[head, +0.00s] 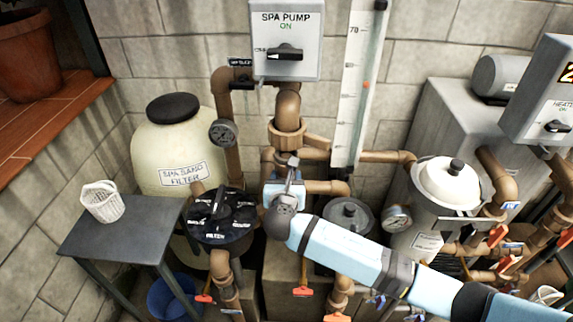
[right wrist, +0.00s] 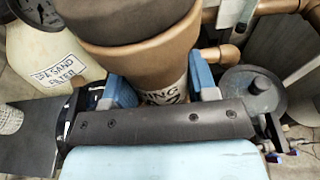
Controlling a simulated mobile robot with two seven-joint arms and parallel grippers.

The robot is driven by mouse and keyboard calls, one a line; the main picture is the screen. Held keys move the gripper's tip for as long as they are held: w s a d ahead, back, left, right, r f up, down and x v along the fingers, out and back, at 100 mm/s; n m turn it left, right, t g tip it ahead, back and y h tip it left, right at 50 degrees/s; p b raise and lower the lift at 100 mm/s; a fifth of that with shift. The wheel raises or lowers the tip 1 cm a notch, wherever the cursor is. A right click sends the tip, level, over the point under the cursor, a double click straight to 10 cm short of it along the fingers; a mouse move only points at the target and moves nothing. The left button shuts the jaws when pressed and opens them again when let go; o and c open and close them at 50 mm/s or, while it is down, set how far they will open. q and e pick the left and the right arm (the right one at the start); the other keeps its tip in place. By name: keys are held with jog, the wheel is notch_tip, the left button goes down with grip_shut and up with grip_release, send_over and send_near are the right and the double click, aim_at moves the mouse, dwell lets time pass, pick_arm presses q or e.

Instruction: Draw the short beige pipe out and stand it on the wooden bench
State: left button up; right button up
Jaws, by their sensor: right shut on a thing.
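My right gripper (head: 284,189) is shut on an upright tan-beige pipe (right wrist: 168,92) in the pipework under the spa pump box. In the right wrist view its two blue fingers (right wrist: 163,86) press on either side of the pipe, which bears a partly hidden label ending in "ING". A wide brown collar (right wrist: 135,48) is just above the fingers. The pipe's lower end is hidden behind my gripper. The wooden bench (head: 58,122), reddish-brown planks, is at the upper left of the head view, far from the gripper. My left gripper is out of view.
A terracotta pot (head: 27,58) stands on the bench's far part; its nearer planks look bare. The sand filter tank (head: 160,145) and a grey side table (head: 128,225) with a white basket (head: 102,201) lie between. A tall gauge (head: 357,85) stands right of the pump box (head: 287,40).

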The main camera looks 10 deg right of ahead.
jog(key=shift+f+p+v, duration=0.25)
jog(key=shift+p+v, duration=0.4)
jog(key=shift+v, duration=0.45)
jog(key=f+p+v, duration=0.1)
jog(key=p+v, duration=0.3)
jog(key=v, duration=0.3)
jog(key=shift+s+f, duration=0.2)
jog(key=shift+s, duration=0.35)
